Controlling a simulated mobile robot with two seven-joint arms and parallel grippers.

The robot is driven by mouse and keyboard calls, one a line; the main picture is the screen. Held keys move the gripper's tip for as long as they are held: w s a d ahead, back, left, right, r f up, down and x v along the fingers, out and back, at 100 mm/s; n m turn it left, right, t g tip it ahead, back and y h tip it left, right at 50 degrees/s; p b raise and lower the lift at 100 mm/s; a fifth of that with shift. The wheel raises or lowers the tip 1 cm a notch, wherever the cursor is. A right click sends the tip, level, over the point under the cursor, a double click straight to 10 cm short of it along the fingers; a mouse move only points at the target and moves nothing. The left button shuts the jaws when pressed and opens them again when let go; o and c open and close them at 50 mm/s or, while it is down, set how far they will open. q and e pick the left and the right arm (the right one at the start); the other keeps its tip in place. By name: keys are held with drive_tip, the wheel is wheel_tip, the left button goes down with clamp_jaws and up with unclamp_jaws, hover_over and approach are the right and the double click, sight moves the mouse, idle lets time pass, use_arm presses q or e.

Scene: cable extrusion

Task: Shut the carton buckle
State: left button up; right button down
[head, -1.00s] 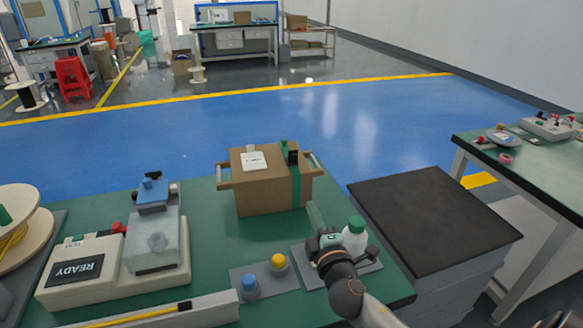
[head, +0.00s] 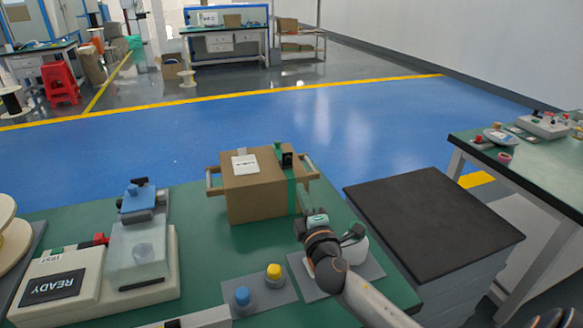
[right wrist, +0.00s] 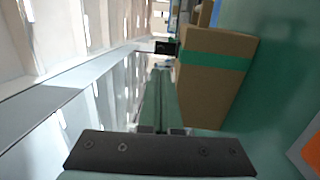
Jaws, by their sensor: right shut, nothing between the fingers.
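The brown cardboard carton (head: 252,199) stands on the green table, with a green strap (head: 291,194) running down its front near the right end. A black buckle part (head: 287,160) and a green piece (head: 279,147) stand up at the top of the strap. My right gripper (head: 303,200) is just in front of the carton's right end, shut and empty. In the right wrist view, its fingers (right wrist: 160,92) point along the left of the carton (right wrist: 205,85), toward the black buckle part (right wrist: 167,47). I cannot tell if they touch the carton. My left gripper is out of view.
A white bottle (head: 354,250) stands partly behind my right wrist. Blue (head: 242,296) and yellow (head: 273,271) buttons and a READY tester (head: 52,287) are on the table.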

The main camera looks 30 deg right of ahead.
sight(289, 160)
drive_tip(key=x, duration=0.8)
drive_tip(key=shift+w+d, duration=0.15)
drive_tip(key=shift+w, duration=0.25)
drive_tip(key=shift+w+d+r, duration=0.1)
drive_tip(key=shift+w+d, duration=0.1)
drive_tip(key=shift+w, duration=0.5)
